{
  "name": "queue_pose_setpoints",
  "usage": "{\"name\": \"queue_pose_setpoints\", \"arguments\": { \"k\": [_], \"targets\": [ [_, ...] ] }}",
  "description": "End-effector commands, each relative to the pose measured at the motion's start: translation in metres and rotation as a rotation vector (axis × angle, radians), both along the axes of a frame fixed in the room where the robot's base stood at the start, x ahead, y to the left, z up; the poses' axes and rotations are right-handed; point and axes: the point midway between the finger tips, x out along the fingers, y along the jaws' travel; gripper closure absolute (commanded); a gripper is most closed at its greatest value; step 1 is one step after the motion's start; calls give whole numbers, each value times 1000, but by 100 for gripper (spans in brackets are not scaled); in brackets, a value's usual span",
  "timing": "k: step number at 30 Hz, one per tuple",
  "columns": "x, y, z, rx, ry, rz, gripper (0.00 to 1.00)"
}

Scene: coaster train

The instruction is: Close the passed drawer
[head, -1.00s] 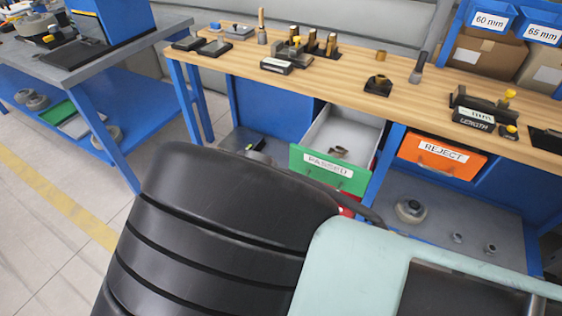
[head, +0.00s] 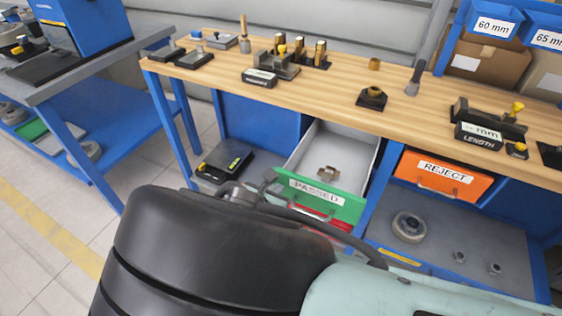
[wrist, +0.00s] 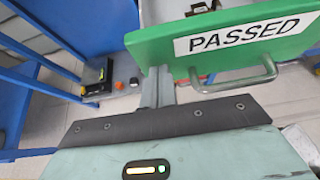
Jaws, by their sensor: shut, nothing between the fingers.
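The passed drawer has a green front (head: 345,203) with a white PASSED label. It is pulled out from under the bench, and its grey tray (head: 335,150) holds a small brownish metal part (head: 328,173). In the wrist view the green front (wrist: 215,50) and its metal bar handle (wrist: 240,80) fill the upper right. My gripper (wrist: 158,85) is shut and empty, its tips at the left part of the green front, left of the handle. Whether they touch it I cannot tell. In the head view my arm hides most of the gripper.
An orange REJECT drawer (head: 447,178) sits shut to the right. The wooden bench top (head: 330,95) above carries gauges and small parts. A lower shelf (head: 450,235) holds metal rings. A black scale (head: 224,162) and a blue bench leg (head: 165,115) stand left of the drawer.

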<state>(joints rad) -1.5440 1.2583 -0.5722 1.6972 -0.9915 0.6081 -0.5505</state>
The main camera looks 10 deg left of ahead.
Motion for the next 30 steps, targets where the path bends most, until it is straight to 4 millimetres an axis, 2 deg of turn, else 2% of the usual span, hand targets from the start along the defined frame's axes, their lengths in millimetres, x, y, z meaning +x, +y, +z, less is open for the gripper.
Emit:
{"name": "queue_pose_setpoints", "arguments": {
  "k": [5,8,21,30],
  "targets": [
    [18,-7,0,-1,-2,-2,100],
    [35,-14,-1,0,-2,-5,100],
    [139,-52,-2,0,-2,-5,100],
    [189,-70,-1,1,-1,-4,100]
  ]
}}
